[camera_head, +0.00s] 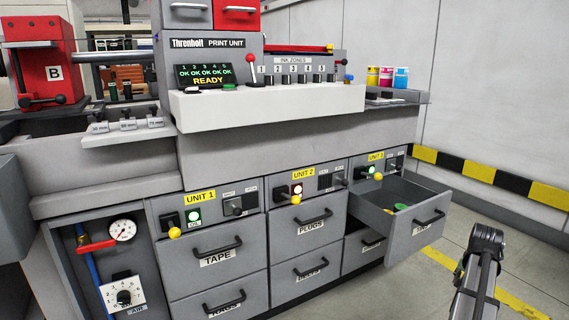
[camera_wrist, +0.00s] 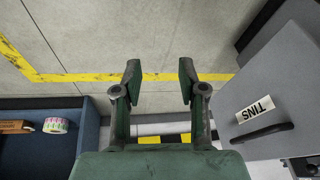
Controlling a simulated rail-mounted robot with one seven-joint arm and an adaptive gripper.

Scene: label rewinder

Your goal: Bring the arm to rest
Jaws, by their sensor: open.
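My gripper (camera_wrist: 160,78) is open in the wrist view, with its two fingers apart and nothing between them. Below it is bare floor with a yellow line. Part of my arm (camera_head: 478,270) stands at the lower right in the head view, apart from the drawers. I cannot make out the fingertips there. The drawer under UNIT 3 (camera_head: 410,238) is pulled out, with a green item (camera_head: 400,206) inside. A grey drawer front labelled TINS (camera_wrist: 282,85) is at the right in the wrist view, beside my gripper and not touching it.
A blue bin (camera_wrist: 88,140) at the left of the wrist view holds a label roll (camera_wrist: 56,125) and a brown item (camera_wrist: 14,127). The drawers under UNIT 1 (camera_head: 217,285) and UNIT 2 (camera_head: 310,250) are shut.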

